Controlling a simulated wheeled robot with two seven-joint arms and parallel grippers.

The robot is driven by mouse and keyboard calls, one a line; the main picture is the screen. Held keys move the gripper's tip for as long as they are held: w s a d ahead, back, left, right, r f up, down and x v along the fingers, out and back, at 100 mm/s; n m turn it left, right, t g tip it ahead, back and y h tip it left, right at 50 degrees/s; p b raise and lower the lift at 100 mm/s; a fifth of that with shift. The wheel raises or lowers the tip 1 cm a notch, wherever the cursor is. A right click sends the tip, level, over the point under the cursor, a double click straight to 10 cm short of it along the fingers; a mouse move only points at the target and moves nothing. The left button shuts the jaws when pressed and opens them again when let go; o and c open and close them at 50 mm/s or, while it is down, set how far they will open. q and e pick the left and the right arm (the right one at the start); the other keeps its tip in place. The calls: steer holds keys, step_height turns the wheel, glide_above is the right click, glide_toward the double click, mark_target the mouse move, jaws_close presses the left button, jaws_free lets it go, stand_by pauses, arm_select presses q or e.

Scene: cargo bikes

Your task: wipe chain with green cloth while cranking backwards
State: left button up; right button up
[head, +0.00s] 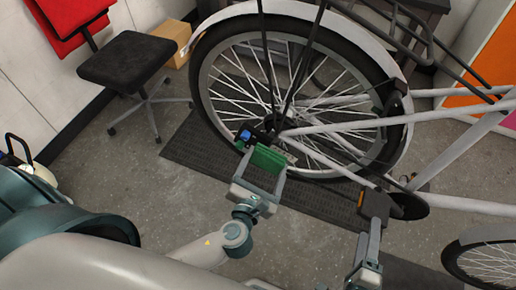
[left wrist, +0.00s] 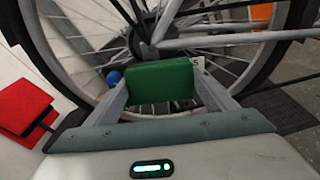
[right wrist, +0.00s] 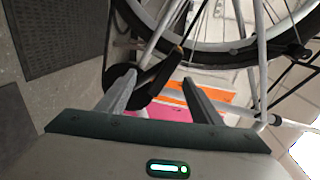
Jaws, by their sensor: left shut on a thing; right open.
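The green cloth (head: 268,158) is a folded block held between the fingers of my left gripper (head: 262,178), beside the rear hub of the white bike (head: 345,127). In the left wrist view the cloth (left wrist: 160,82) hides part of the hub area. I cannot make out the chain itself, or whether the cloth touches it. My right gripper (head: 374,225) is open at the dark pedal (head: 377,204), close to the black chainring disc (head: 410,206). In the right wrist view the dark disc (right wrist: 150,82) shows between and beyond the open fingers (right wrist: 157,97).
A black stool (head: 125,60) and a cardboard box (head: 174,40) stand at the back left. A dark mat (head: 200,150) lies under the rear wheel (head: 215,100). A small blue part (head: 245,135) sits by the hub. Another wheel (head: 487,262) is at lower right.

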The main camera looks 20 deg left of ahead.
arm_select(q)
steer(key=shift+g, duration=0.4)
steer(key=f, duration=0.1)
steer(key=d+f, duration=0.1)
steer(key=f, duration=0.2)
steer(key=shift+w+d, duration=0.1)
steer(key=shift+d, duration=0.15)
steer(key=d+f+g, duration=0.1)
steer(key=d+f, duration=0.6)
steer(key=f, duration=0.3)
steer(key=shift+w+f+g+y, duration=0.25)
steer(key=shift+w+g+y, duration=0.05)
steer(key=shift+w+g, duration=0.15)
steer(key=shift+w, duration=0.2)
steer(key=shift+x, duration=2.6)
steer(key=shift+a+f, duration=0.1)
steer(key=shift+f, duration=0.05)
arm_select(e)
steer(key=c, duration=0.5)
steer(key=shift+c, duration=0.2)
